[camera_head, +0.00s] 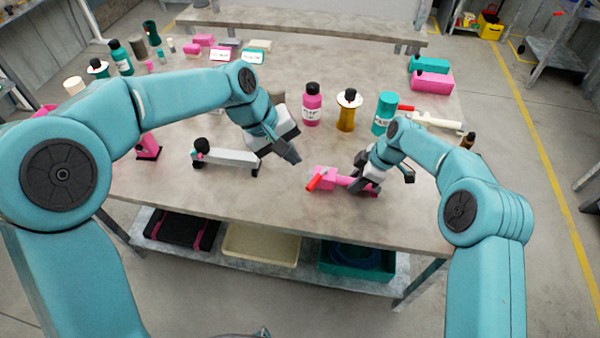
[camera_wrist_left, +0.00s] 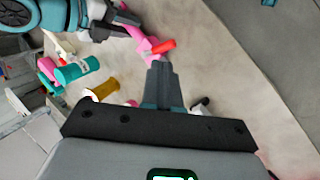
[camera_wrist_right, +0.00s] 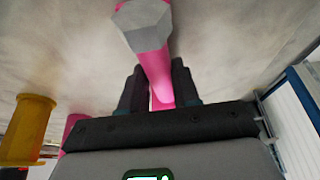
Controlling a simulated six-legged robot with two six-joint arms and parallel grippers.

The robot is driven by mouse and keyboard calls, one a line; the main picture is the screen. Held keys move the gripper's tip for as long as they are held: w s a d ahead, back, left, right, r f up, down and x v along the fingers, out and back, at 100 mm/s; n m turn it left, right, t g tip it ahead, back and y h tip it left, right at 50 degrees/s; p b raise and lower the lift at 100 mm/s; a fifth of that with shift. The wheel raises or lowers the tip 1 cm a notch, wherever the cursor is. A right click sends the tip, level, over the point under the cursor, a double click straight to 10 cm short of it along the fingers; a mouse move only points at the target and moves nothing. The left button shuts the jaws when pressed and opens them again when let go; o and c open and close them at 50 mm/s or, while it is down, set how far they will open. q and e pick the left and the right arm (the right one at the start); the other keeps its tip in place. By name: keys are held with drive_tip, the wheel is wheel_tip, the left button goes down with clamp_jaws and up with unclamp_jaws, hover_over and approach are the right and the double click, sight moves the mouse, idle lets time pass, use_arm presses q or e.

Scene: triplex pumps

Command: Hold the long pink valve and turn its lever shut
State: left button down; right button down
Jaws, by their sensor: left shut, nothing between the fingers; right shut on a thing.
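The long pink valve (camera_head: 345,180) is near the table's front right, with its red lever (camera_head: 315,182) at its left end. My right gripper (camera_head: 366,186) is shut on the pink valve's body; in the right wrist view the pink body (camera_wrist_right: 155,70) runs between the fingers, with a grey hexagonal end beyond them. My left gripper (camera_head: 292,156) is shut and empty, up and left of the valve. In the left wrist view its closed fingertips (camera_wrist_left: 162,68) point at the red lever (camera_wrist_left: 163,47), and I cannot tell how far apart they are.
A grey-white long valve with a black knob (camera_head: 230,158) lies left of the valve. A pink bottle (camera_head: 312,105), a yellow spool-like item (camera_head: 347,112) and a teal can (camera_head: 384,113) stand behind.

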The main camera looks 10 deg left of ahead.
use_arm(q)
drive_tip(key=w+a+m+h, duration=0.1)
drive_tip(key=w+a+m, duration=0.2)
drive_tip(key=m, duration=0.9)
use_arm(e)
drive_tip(key=shift+a, duration=0.1)
use_arm(q)
approach(317, 179)
drive_tip(key=w+a+f, duration=0.3)
drive_tip(key=f, duration=0.2)
drive_tip(key=d, duration=0.1)
drive_tip(key=s+f, duration=0.1)
drive_tip(key=d, duration=0.1)
drive_tip(key=shift+s+d+f+h, duration=0.2)
drive_tip(key=shift+d+f+h, duration=0.1)
drive_tip(key=shift+d, duration=0.1)
drive_tip(key=shift+s+d, duration=0.2)
drive_tip(key=shift+d, duration=0.25)
